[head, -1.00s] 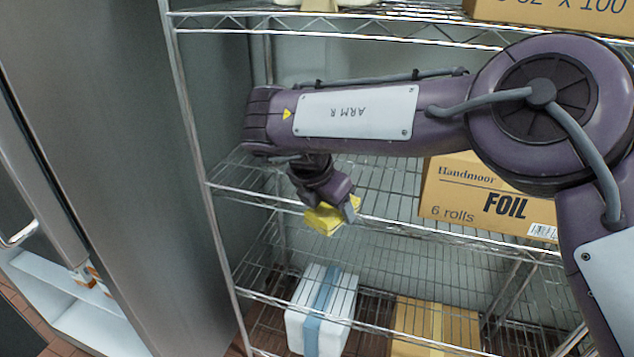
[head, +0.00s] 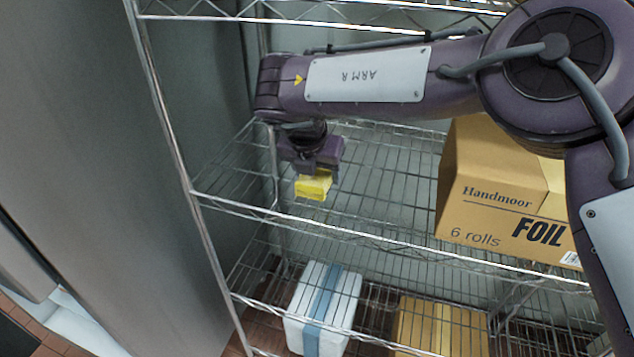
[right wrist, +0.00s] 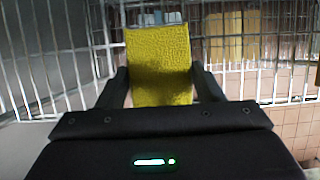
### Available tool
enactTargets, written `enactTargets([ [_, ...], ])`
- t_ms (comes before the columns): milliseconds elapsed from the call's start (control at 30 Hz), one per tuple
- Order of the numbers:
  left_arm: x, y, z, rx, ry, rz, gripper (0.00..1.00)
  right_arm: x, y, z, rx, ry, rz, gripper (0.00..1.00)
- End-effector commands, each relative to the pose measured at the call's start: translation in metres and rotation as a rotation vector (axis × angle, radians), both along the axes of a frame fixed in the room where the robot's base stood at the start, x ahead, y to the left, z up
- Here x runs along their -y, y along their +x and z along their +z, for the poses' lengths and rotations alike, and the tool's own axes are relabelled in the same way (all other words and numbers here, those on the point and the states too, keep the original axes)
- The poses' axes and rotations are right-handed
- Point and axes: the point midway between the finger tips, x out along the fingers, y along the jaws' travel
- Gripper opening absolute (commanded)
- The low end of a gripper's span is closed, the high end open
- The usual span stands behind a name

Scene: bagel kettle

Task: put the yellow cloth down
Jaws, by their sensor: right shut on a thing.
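The yellow cloth (head: 313,186) is a small folded block held by my right gripper (head: 318,170). The gripper points down over the left part of the middle wire shelf (head: 380,205). In the right wrist view the cloth (right wrist: 160,62) sits between the two dark fingers of the gripper (right wrist: 160,85), which are shut on it. I cannot tell whether the cloth's underside touches the shelf wires. My left gripper is not in view.
A cardboard foil box (head: 490,205) stands to the right on the same shelf. A white box with a blue band (head: 340,300) and a cardboard box (head: 415,325) are lower down. The shelf around the cloth is bare. A steel panel (head: 110,150) rises at left.

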Motion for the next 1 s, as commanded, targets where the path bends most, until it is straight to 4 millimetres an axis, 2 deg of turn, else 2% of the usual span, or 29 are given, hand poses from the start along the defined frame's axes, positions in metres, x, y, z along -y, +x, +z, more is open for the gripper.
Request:
enactTargets([
  [133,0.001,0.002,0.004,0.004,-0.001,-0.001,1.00,0.000,-0.001,-0.012,-0.002,0.000,0.000,0.17],
  [300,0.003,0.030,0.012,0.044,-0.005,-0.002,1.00,0.000,-0.001,-0.035,-0.002,-0.001,-0.001,0.17],
  [400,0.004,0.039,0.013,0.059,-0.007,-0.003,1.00,0.000,0.000,-0.040,0.000,0.000,-0.001,0.17],
  [633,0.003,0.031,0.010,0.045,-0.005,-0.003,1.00,0.000,0.000,-0.042,0.000,0.001,-0.002,0.17],
  [667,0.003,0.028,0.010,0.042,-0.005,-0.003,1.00,0.000,0.000,-0.041,0.000,0.001,-0.002,0.63],
  [800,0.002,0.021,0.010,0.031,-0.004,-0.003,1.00,0.000,0.000,-0.041,0.000,0.000,-0.001,0.82],
  [1000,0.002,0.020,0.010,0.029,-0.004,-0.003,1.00,0.000,0.000,-0.041,0.000,0.000,-0.001,0.83],
])
